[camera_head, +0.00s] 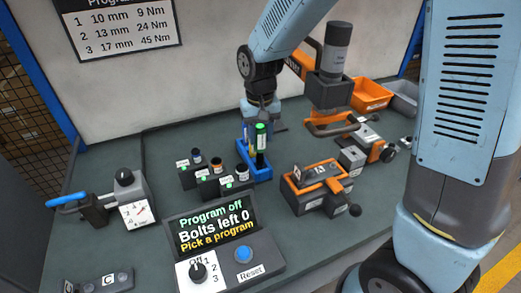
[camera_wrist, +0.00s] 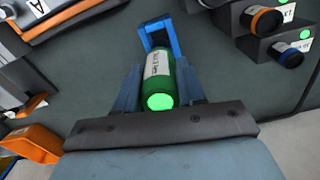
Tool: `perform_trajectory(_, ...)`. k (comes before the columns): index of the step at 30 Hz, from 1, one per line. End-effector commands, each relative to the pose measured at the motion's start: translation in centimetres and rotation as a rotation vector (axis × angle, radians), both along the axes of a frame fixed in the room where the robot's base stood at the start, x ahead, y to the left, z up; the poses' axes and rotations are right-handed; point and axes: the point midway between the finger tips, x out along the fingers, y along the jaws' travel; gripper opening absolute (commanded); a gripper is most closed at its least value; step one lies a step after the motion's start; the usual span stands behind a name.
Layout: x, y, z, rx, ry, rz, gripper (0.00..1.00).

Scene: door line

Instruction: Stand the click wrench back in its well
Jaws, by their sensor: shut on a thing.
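The click wrench, which I take to be the upright green cylinder with a pale label (camera_wrist: 157,72), is between my gripper's fingers (camera_wrist: 162,90) in the wrist view. Its bright green end faces the camera, and my gripper is shut on it. The label is too blurred to read. In the head view, the green top of the wrench (camera_head: 261,134) stands over a blue rack (camera_head: 262,174), just in front of my gripper (camera_head: 262,118). Its dark lower part reaches down to the rack. I cannot tell whether its lower end is seated in a well. Part of the rack shows in the wrist view (camera_wrist: 173,38).
Dark labelled blocks (camera_head: 207,188) with ringed sockets stand left of the rack. An orange-and-grey fixture (camera_head: 318,190) is to the right.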

Motion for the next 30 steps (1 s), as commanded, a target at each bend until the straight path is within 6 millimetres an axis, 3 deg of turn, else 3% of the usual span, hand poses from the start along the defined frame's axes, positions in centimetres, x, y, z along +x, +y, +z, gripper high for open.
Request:
perform_trajectory(15, 0.1, -0.2, -4.7, 0.001, -0.001, -0.003, 0.04)
perform_trajectory(26, 0.2, -0.2, -5.0, 0.002, -0.002, -0.004, 0.04)
perform_trajectory(27, 0.1, -0.2, -5.0, 0.002, -0.002, -0.004, 0.43)
perform_trajectory(30, 0.1, -0.2, -5.0, 0.002, -0.002, -0.004, 0.53)
